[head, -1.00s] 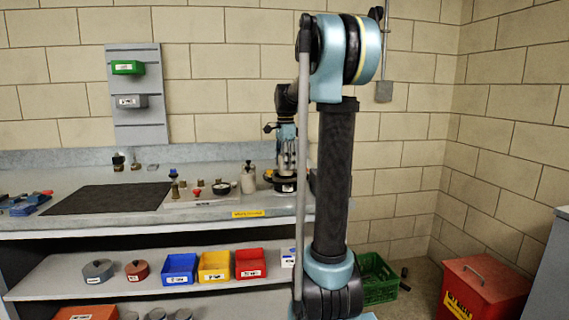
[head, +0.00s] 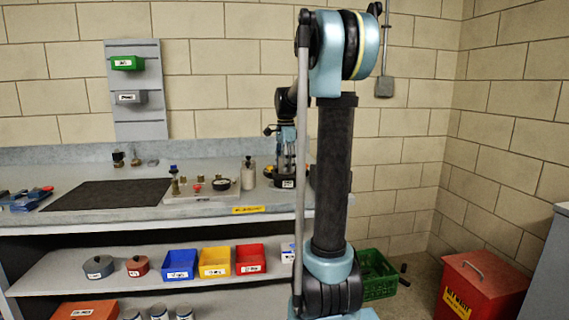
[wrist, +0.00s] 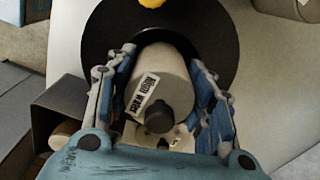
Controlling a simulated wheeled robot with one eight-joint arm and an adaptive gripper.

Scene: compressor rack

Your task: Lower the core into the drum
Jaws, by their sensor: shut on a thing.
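In the wrist view, my gripper (wrist: 163,110) is shut on a pale grey cylinder, the core (wrist: 165,72), with a black knob and a white label. A wide black disc (wrist: 104,35), seemingly part of the drum, lies behind the core. How deep the core sits relative to it cannot be told. In the head view, my gripper (head: 287,163) points down at the black, labelled drum (head: 287,184) near the counter's right end. My arm hides part of this area, and the core is not clear there.
A pale canister (head: 249,178) with a dark top stands just left of the drum. A tray (head: 205,196) of small parts and a dark mat (head: 110,194) lie farther left. Coloured bins (head: 214,262) stand on the shelf below.

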